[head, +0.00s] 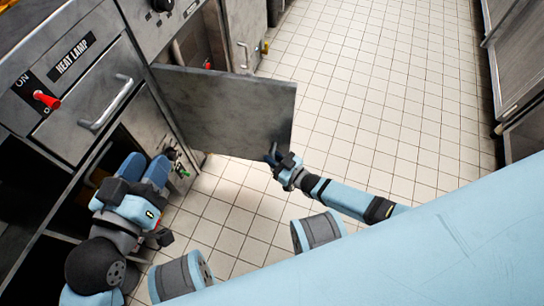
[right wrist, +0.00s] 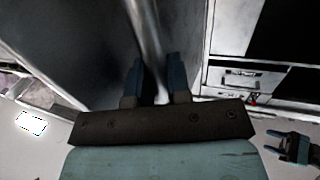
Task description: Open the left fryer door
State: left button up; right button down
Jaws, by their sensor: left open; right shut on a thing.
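The left fryer door (head: 225,108) is a grey metal panel. In the head view it stands swung out from the fryer front, its free edge over the tiled floor. My right gripper (head: 276,158) is at the door's lower free corner. In the right wrist view its two fingers (right wrist: 155,85) are shut around the door's bar handle (right wrist: 148,35). My left gripper (head: 147,170) is open and empty in front of the dark cabinet opening, left of the door; it also shows in the right wrist view (right wrist: 292,146).
A heat lamp unit (head: 75,57) with a red switch (head: 46,100) and drawer handle (head: 106,103) stands at the left. Another closed door (head: 243,30) lies beyond the open one. Tiled floor (head: 365,90) is clear to the right, up to metal counters (head: 520,70).

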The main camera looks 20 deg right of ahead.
pick_arm(q)
jog(key=shift+f, duration=0.1)
pick_arm(e)
jog(key=c, duration=1.1)
grip_release()
pick_arm(q)
jog(key=shift+s, duration=0.1)
pick_arm(e)
jog(key=shift+s+d, duration=0.1)
pick_arm(q)
jog(key=r+t+p, duration=0.1)
jog(key=r+p, duration=0.1)
jog(key=r, duration=0.1)
jog(key=r+t+p, duration=0.1)
jog(key=r+p, duration=0.1)
jog(key=shift+a+r+n, duration=0.2)
jog(key=shift+r+n, duration=0.1)
jog(key=shift+r, duration=0.1)
pick_arm(e)
jog(key=v, duration=1.3)
jog(key=shift+s, duration=0.3)
pick_arm(q)
jog(key=shift+f, duration=0.1)
pick_arm(e)
jog(key=shift+d, duration=0.2)
